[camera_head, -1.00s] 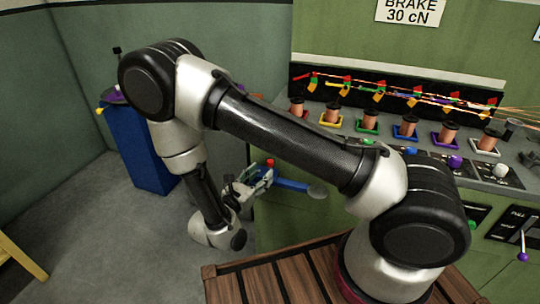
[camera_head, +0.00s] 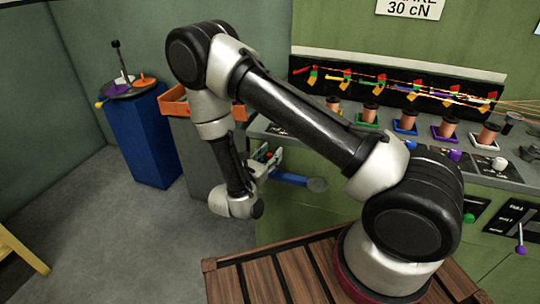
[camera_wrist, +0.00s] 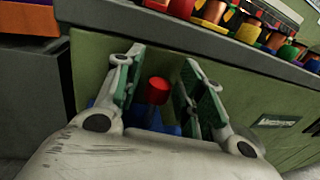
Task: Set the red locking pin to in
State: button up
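The red locking pin (camera_wrist: 157,90) shows in the wrist view as a red knob on a short stem, above a blue part (camera_wrist: 140,115). My gripper (camera_wrist: 157,82) is open, with one green-padded finger on each side of the knob and a gap to both. In the head view my gripper (camera_head: 264,158) is at the front of the green bench, where it largely hides the pin. A blue lever (camera_head: 290,178) with a grey round end sticks out to the right of it. I cannot tell how far the pin is pushed in.
The bench top (camera_head: 500,174) carries a row of copper spools in coloured trays and several knobs. An orange bin (camera_head: 175,104) stands on a grey cabinet left of my arm. A blue pedestal (camera_head: 145,145) stands farther left.

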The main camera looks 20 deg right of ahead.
grip_shut()
jog(key=shift+f, duration=1.35)
jog(key=shift+o, duration=1.5)
grip_release()
jog(key=v, duration=1.2)
